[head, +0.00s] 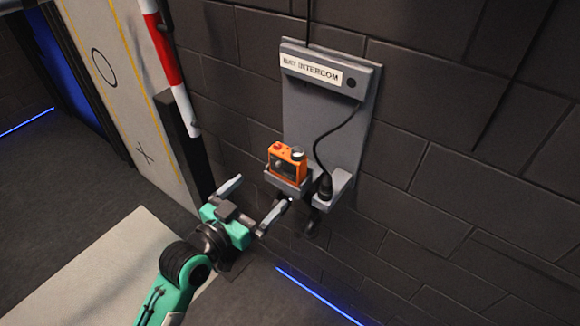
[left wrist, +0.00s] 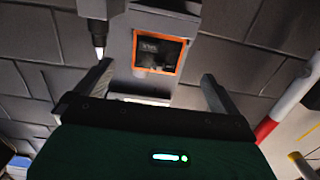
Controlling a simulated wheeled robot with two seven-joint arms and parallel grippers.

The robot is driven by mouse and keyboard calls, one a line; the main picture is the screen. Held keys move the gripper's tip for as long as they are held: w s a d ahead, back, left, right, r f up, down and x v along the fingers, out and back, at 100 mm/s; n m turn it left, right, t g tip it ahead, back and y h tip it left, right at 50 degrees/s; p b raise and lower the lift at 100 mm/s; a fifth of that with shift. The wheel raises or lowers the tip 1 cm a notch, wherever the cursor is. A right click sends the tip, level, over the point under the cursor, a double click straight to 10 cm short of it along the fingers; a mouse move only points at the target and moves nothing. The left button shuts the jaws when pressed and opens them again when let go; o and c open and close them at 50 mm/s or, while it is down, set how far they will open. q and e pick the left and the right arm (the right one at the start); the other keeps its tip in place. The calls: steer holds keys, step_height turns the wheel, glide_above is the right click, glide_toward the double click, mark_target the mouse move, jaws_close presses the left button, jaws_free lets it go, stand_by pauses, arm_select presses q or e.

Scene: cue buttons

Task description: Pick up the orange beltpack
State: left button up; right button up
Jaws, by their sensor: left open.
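The orange beltpack (head: 287,163) sits on a small grey shelf (head: 290,184) of the wall-mounted intercom panel. It has a red button and a dark knob on top. My left gripper (head: 252,205) is open and empty, below and to the left of the beltpack, apart from it. In the left wrist view the beltpack (left wrist: 156,54) shows as an orange frame around a dark face, beyond and between the two open fingers (left wrist: 155,80). My right gripper is in neither view.
The grey panel (head: 330,120) carries a "BAY INTERCOM" label (head: 312,71). A dark cabled plug (head: 325,186) stands in a holder right of the beltpack; it also shows in the left wrist view (left wrist: 98,35). A red and white pole (head: 168,60) stands left.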

mark_target(283, 166)
arm_select(q)
steer(key=x, duration=0.2)
steer(key=r+p+x, duration=0.1)
steer(key=x, duration=0.5)
steer(key=shift+s+d+r, duration=0.15)
steer(key=shift+d+r, duration=0.05)
steer(key=shift+r, duration=0.05)
steer(key=p+x, duration=0.1)
steer(key=x, duration=0.3)
steer(key=shift+w, duration=0.3)
steer(key=shift+w+d+p, duration=0.3)
steer(key=shift+w+d, duration=0.05)
steer(key=shift+w, duration=0.05)
steer(key=shift+c, duration=0.9)
steer(key=c, duration=0.9)
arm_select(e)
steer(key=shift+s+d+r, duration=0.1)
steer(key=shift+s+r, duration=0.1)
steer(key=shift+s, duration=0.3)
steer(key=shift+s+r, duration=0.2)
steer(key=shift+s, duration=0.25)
